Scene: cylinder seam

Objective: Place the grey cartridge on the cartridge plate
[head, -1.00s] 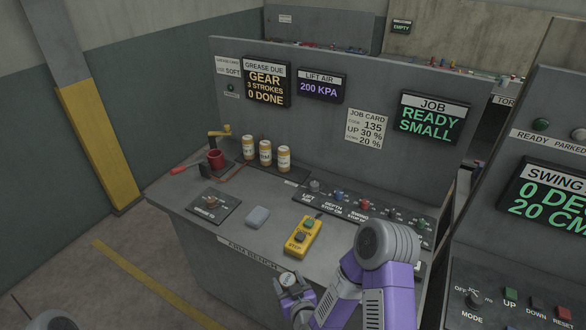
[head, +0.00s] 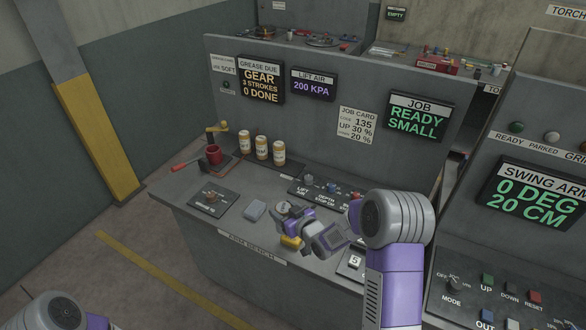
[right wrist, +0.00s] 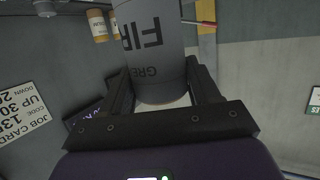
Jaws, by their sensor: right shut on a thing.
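My right gripper (head: 291,216) is shut on a grey cylindrical cartridge. In the right wrist view the grey cartridge (right wrist: 150,45) sits between the two dark fingers (right wrist: 158,95), with large dark lettering that begins "FI" and smaller letters "GRE" on its side. In the head view the gripper is above the bench, right of a small grey block, and largely hides the cartridge. I cannot tell for sure which surface is the cartridge plate; a dark plate (head: 210,204) with a small fitting lies at the bench's left front. My left gripper is out of view.
The grey block (head: 254,210) lies near the front. Knobs line the right.

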